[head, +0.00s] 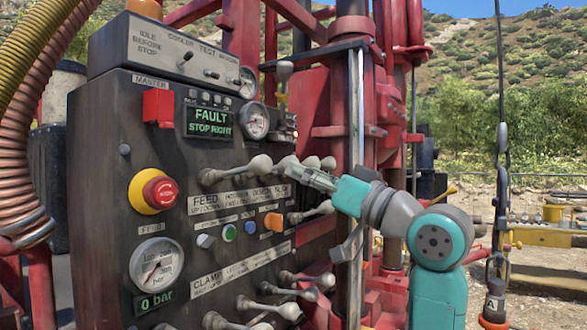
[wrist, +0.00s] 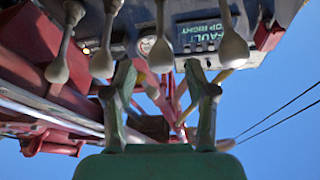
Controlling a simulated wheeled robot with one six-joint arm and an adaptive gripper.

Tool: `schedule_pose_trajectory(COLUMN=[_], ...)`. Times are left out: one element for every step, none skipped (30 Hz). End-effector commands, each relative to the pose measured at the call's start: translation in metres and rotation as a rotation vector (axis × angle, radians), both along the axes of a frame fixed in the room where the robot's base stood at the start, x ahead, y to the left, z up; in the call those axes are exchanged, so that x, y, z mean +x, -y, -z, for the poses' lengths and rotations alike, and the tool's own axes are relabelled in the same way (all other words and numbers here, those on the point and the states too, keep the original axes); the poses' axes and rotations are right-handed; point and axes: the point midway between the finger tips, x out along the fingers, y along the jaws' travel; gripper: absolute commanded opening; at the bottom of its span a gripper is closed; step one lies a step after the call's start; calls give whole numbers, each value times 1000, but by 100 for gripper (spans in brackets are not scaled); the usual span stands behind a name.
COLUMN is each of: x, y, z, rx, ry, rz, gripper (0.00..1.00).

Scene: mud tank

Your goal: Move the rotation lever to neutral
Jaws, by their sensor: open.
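The control panel (head: 100,200) carries an upper row of grey ball-ended levers above a label strip (head: 238,198) starting with FEED. I cannot read which lever is rotation. The leftmost lever (head: 240,170) points out to the right; several more sit behind my gripper (head: 298,173), partly hidden. My gripper is open and empty at this row, coming from the right. In the wrist view, its two fingers (wrist: 163,85) stand apart, and one lever knob (wrist: 160,55) shows between their tips. Another knob (wrist: 102,65) is just left of the left finger. Contact cannot be told.
A lower row of levers (head: 262,308) sticks out below. A red emergency stop (head: 160,192), a pressure gauge (head: 157,263) and a FAULT STOP RIGHT display (head: 209,122) are on the panel. A red mast (head: 350,90) with pipes stands close behind my gripper.

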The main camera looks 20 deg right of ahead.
Motion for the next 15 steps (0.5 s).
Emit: schedule_pose_trajectory(x=[-9, -14, -21, -25, -30, -35, -39, -43, -47, -50, -52, -55, -57, -58, -59], y=[6, 9, 12, 15, 18, 20, 22, 25, 27, 28, 29, 31, 32, 32, 33], z=[4, 6, 9, 10, 12, 14, 16, 17, 19, 20, 21, 21, 22, 23, 23], rx=[0, 0, -1, -1, -1, -1, 0, 0, 0, 0, 0, -1, -1, -1, -1], ry=[2, 0, 1, 0, 1, 0, 0, -1, -1, 0, 0, 0, 0, 0, 0], rz=[4, 5, 4, 3, 5, 3, 2, 3, 3, 2, 2, 1, 1, 1, 1], gripper=[56, 56, 56, 56, 56, 56, 56, 56, 56, 56, 56, 56, 56, 56, 56])
